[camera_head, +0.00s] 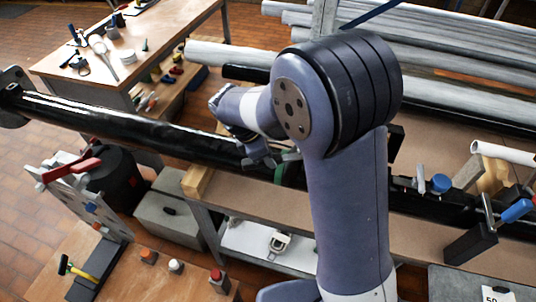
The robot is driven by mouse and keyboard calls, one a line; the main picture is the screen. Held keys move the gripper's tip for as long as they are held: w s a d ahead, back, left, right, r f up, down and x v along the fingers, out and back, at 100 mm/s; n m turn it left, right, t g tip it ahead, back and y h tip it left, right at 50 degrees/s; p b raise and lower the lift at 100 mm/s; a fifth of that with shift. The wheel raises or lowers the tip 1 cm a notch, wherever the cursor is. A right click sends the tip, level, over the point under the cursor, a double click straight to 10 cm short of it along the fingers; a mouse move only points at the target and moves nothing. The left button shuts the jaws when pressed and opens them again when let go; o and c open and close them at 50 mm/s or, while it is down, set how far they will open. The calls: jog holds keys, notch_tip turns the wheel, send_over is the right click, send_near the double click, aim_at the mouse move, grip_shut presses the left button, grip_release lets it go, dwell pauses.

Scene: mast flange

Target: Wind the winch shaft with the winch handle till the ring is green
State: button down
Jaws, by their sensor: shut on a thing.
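My gripper (262,154) is at the long black mast tube (135,128), in the middle of the picture. It is shut on a small grey piece (288,157), partly hidden by my arm; I cannot tell whether this is the winch handle. A dark green band (293,174) shows just below it, and I cannot tell whether it is the ring. A metal crank with a blue grip (517,210) stands at a black block (470,244) at the right, apart from my gripper. I cannot make out the winch shaft.
A red lever (72,167) sits on a grey plate (95,209) by a black drum (117,178) at left. Grey pipes (440,92) lie behind my arm. A wooden table (165,270) with small blocks is in front. A workbench (150,35) stands at the back left.

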jog(key=shift+f+b, duration=0.5)
jog(key=shift+f, duration=0.35)
jog(key=shift+w, duration=0.1)
jog(key=shift+w+a+r+m+g+p, duration=0.1)
jog(key=shift+w+m+g+p, duration=0.3)
jog(key=shift+w+m+p, duration=0.6)
jog(key=shift+w+m+g+p, duration=0.45)
jog(key=shift+w+m, duration=0.45)
jog(key=shift+w, duration=0.5)
jog(key=shift+w+d+m+g, duration=0.15)
jog(key=shift+w+m+g, duration=0.05)
jog(key=shift+w+m, duration=0.4)
jog(key=shift+w+d+m+g, duration=0.15)
jog(key=shift+w+m, duration=0.25)
jog(key=shift+w, duration=0.3)
jog(key=shift+w+d+m+g, duration=0.2)
jog(key=shift+w+d+m, duration=0.1)
jog(key=shift+w+m, duration=0.3)
jog(key=shift+w+d+m+g, duration=0.25)
jog(key=shift+w+m, duration=0.25)
jog(key=shift+w, duration=0.15)
